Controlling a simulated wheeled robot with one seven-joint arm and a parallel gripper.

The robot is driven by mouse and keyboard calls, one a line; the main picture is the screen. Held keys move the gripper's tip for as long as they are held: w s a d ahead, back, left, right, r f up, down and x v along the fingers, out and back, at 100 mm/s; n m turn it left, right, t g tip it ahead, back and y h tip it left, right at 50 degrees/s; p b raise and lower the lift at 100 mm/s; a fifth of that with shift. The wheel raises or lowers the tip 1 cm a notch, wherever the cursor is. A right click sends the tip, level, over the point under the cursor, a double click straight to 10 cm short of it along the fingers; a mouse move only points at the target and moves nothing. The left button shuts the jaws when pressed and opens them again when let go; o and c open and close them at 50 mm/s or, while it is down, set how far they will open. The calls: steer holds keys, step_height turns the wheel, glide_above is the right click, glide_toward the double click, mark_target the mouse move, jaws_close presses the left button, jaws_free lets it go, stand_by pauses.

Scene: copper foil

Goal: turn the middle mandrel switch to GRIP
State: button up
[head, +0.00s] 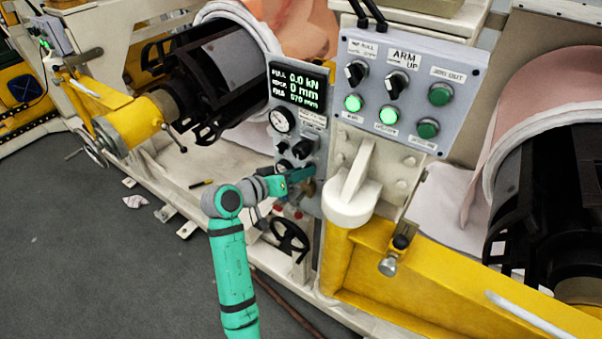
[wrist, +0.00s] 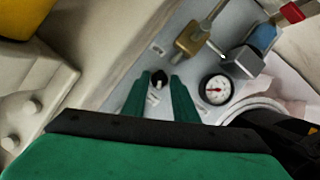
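My gripper (head: 298,175) reaches the lower part of the grey gauge panel (head: 291,68) in the head view. In the wrist view, the two green fingers of my gripper (wrist: 160,79) are apart, one on each side of a small black switch knob (wrist: 157,76). I cannot tell whether they touch it. A small pale label sits below the knob, too small to read. In the head view the gripper hides that part of the panel. Other black knobs (head: 302,149) show just above the gripper. The knob's setting is not readable.
A brass fitting (wrist: 191,42) and a round gauge (wrist: 216,88) are close to the fingers on the right in the wrist view. A control box (head: 411,78) with lit green buttons stands right of the panel.

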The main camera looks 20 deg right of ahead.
steer(key=v, duration=1)
steer(key=shift+s+a, duration=0.2)
steer(key=shift+a, duration=0.15)
steer(key=shift+r, duration=0.15)
step_height(320, 180, down, 13)
steer(key=s+n+t+y, duration=0.2)
steer(key=n+t, duration=0.3)
steer(key=n, duration=0.1)
steer(key=s+a+f+n+t+y, duration=0.1)
steer(key=s+f+n+y, duration=0.15)
steer(key=s+f, duration=0.35)
steer(key=s+a+f+n+t+y, duration=0.1)
steer(key=s+a+f+y, duration=0.1)
steer(key=s+f+y, duration=0.25)
steer(key=s+a+r+m+y, duration=0.1)
steer(key=s+a+r, duration=0.1)
steer(key=s, duration=0.7)
steer(key=s+a+r+m+t+y, duration=0.1)
steer(key=s+a, duration=0.1)
steer(key=s, duration=0.8)
steer(key=s+a+r+m+t+y, duration=0.1)
steer(key=s+a+r, duration=0.1)
steer(key=s, duration=0.7)
steer(key=shift+s+a+r+y, duration=0.3)
steer(key=shift+s+a+y, duration=0.1)
steer(key=shift+a, duration=0.2)
